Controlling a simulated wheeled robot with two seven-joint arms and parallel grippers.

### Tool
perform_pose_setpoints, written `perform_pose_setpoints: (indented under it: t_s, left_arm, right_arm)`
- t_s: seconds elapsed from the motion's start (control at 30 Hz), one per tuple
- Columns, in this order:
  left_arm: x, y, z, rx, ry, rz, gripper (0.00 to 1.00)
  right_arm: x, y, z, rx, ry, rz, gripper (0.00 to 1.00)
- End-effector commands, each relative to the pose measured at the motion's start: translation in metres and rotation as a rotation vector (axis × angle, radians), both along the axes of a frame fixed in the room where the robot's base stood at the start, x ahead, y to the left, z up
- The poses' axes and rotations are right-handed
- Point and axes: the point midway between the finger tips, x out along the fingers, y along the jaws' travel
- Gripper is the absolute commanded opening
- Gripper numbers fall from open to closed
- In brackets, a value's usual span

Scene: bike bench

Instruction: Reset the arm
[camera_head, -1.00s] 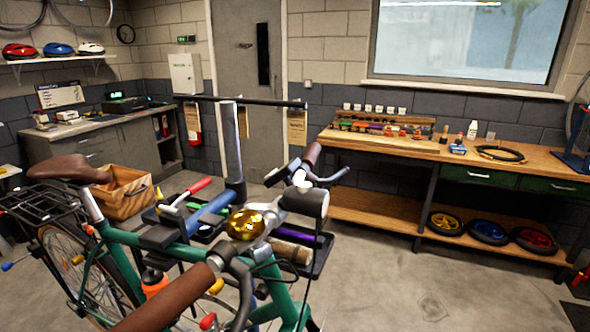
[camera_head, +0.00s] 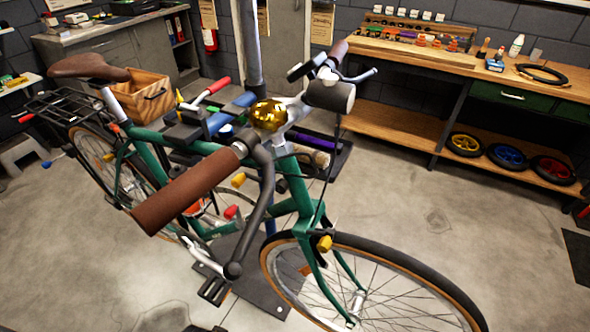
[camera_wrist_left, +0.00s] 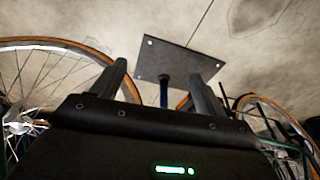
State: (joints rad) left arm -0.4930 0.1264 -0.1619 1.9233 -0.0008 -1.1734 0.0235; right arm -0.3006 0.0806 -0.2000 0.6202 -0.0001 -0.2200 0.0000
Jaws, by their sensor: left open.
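My left gripper (camera_wrist_left: 158,72) shows in the left wrist view with its two dark fingers spread apart and nothing between them. Beyond the fingers are the grey floor plate (camera_wrist_left: 178,58) and a blue post rising from it. Parts of the bike's wheels show on both sides of that view. In the head view the green bike (camera_head: 290,190) stands upright across the middle, with brown grips, a gold bell (camera_head: 268,114) and a front wheel at the lower right. I cannot make out either gripper in the head view.
A wooden workbench (camera_head: 420,57) with small parts stands at the back right, with small wheels on its lower shelf. A wooden crate (camera_head: 147,95) and grey cabinets (camera_head: 100,48) are at the back left. The floor (camera_head: 400,205) between bike and bench is clear.

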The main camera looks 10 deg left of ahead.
Motion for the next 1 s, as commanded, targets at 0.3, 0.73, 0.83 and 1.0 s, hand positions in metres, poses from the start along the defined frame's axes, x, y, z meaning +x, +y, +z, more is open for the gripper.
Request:
perform_pose_setpoints:
  t_s: [0.3, 0.73, 0.83, 1.0]
  left_arm:
    - [-0.07, 0.009, -0.17, 0.009, 0.088, -0.014, 0.73]
    - [-0.185, 0.031, -0.253, 0.018, 0.15, -0.031, 0.73]
    - [-0.19, 0.033, -0.255, 0.019, 0.152, -0.031, 0.73]
    - [-0.191, 0.033, -0.255, 0.019, 0.152, -0.031, 0.73]
  right_arm:
    - [0.0, 0.0, 0.0, 0.0, 0.0, 0.0, 0.0]
    - [0.0, 0.001, 0.0, 0.001, -0.001, 0.0, 0.0]
    - [0.0, 0.001, 0.0, 0.001, -0.001, -0.001, 0.0]
    - [0.001, 0.001, 0.0, 0.001, -0.001, 0.0, 0.0]
